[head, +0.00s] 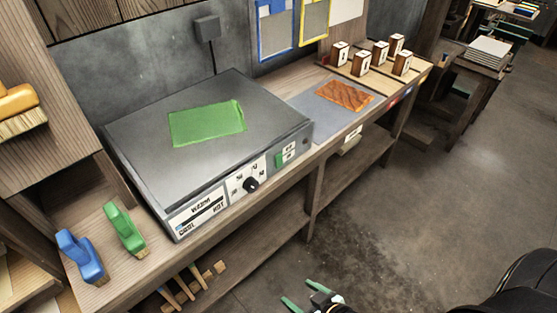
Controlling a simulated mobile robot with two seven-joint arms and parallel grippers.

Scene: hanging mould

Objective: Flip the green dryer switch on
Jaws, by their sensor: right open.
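The dryer (150,170) is a wide grey box on the wooden bench, with a control panel on its front face. Its green switch (280,160) is at the right part of that panel, next to a small label; it is too small to tell which way it is set. A black knob (250,184) is to the left of the switch. My right gripper (300,293) shows at the bottom edge, green-tipped fingers apart, open and empty. It is in front of the bench, well away from the switch. My left gripper is not in view.
A green sheet (207,123) lies on the dryer. Blue (80,257) and green (124,230) handled tools stand at the bench's left end. A brown patterned sheet (345,95) and several stamp blocks (361,64) are at the right. The floor (440,210) before the bench is clear.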

